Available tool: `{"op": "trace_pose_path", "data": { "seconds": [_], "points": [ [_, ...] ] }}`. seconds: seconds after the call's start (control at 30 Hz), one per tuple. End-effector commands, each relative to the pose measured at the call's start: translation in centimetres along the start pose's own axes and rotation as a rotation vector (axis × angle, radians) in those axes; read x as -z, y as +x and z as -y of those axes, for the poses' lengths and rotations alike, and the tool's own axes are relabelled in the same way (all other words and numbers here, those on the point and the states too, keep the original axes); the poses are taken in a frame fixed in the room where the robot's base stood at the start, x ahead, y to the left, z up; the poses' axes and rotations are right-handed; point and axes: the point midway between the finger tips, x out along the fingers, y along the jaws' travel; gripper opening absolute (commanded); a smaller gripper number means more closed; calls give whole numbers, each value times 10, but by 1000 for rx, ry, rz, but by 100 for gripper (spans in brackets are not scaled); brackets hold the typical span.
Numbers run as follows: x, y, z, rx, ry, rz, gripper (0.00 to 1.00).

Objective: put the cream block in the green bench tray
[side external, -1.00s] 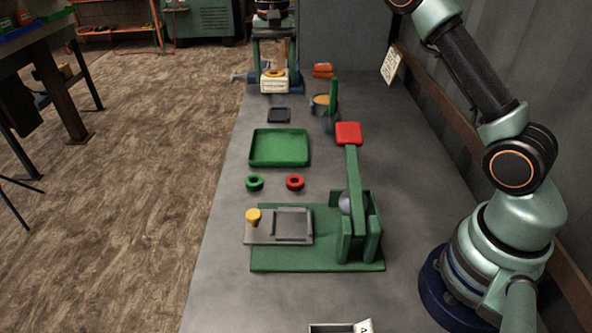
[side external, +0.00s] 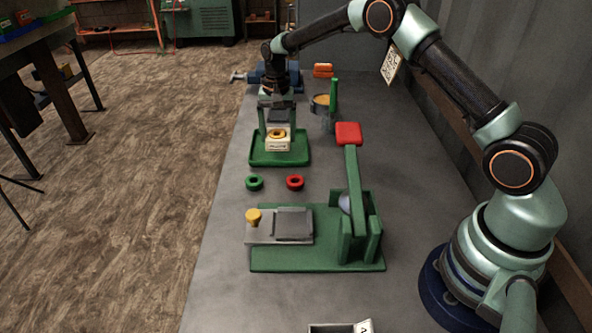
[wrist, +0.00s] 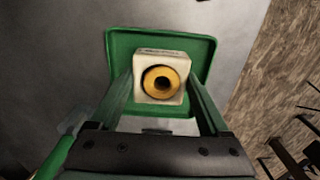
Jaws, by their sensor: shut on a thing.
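The cream block (side external: 278,145) has a yellow ring on its top face, and small dark marking on its side. My gripper (side external: 278,128) is shut on the block, with one finger on each side. In the wrist view the block (wrist: 160,95) sits between the fingers of my gripper (wrist: 160,92), over the green bench tray (wrist: 205,50). In the side view the block is within the outline of the green bench tray (side external: 300,160). I cannot tell whether its underside touches the tray floor.
A green ring (side external: 254,183) and a red ring (side external: 295,182) lie in front of the tray. The jaw crusher (side external: 330,255) with its red-ended lever (side external: 348,133) stands nearer. A round container (side external: 321,103) is right of the tray, and a blue vise (side external: 262,75) is behind.

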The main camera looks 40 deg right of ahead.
Motion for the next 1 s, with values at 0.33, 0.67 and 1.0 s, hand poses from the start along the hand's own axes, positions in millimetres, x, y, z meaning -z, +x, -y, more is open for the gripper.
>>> {"op": "trace_pose_path", "data": {
  "seconds": [0.33, 0.67, 1.0],
  "points": [
    [0, 30, 0, 1, 0, -2, 4],
    [0, 33, 0, 0, 0, -1, 100],
    [0, 28, 0, 1, 0, -1, 100]
  ]
}}
